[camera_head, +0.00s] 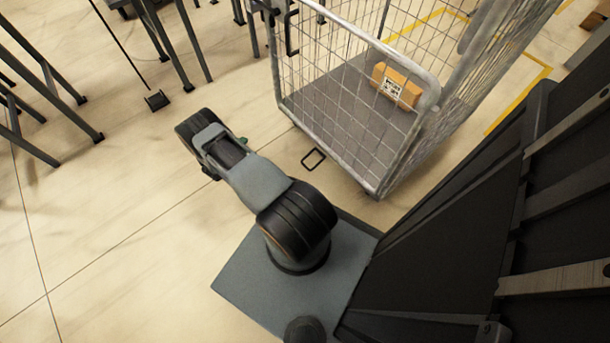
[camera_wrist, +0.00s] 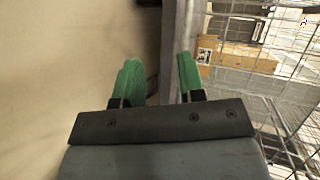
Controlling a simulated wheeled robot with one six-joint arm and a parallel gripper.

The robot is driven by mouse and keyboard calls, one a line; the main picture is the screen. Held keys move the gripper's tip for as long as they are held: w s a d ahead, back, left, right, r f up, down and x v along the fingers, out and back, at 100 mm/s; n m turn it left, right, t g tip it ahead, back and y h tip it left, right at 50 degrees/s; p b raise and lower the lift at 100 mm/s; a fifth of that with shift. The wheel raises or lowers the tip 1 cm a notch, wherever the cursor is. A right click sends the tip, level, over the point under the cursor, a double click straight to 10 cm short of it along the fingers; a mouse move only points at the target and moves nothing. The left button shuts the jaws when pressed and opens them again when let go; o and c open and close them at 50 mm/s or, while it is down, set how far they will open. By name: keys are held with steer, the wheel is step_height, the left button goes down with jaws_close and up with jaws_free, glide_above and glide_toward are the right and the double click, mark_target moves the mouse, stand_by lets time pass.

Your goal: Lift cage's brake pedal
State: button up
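The wire cage (camera_head: 345,90) stands at the upper middle of the head view. Its brake pedal (camera_head: 313,158) is a thin black rectangular loop, low by the floor at the cage's near lower edge. My gripper (camera_wrist: 159,70) shows two green fingers spread apart with nothing held between them. In the head view a bit of green finger (camera_head: 243,140) shows left of the pedal, with a gap between. In the wrist view a dark piece (camera_wrist: 152,86) shows beyond the left finger, partly hidden; I cannot tell surely that it is the pedal.
A cardboard box (camera_head: 397,86) with a label sits inside the cage; it also shows in the wrist view (camera_wrist: 240,58). Dark metal rack legs (camera_head: 165,45) stand at the upper left. The floor left of my arm is clear. Yellow floor lines (camera_head: 525,92) run beyond the cage.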

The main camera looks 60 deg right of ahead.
steer(key=s+f+m+g+h+b, duration=0.2)
steer(key=s+f+m+g+b, duration=0.1)
steer(key=s+f, duration=0.65)
steer(key=m+g+h+b, duration=0.1)
steer(key=m+g+b, duration=0.1)
steer(key=g, duration=0.2)
glide_toward(305, 166)
steer(key=b+x, duration=0.1)
steer(key=x, duration=0.1)
steer(key=b+x, duration=0.1)
steer(key=x, duration=0.5)
steer(key=shift+s+d+f+b, duration=0.1)
steer(key=shift+d+f+b, duration=0.1)
steer(key=shift+f+b, duration=0.2)
steer(key=shift+x, duration=0.85)
steer(key=shift+r, duration=0.1)
jaws_close()
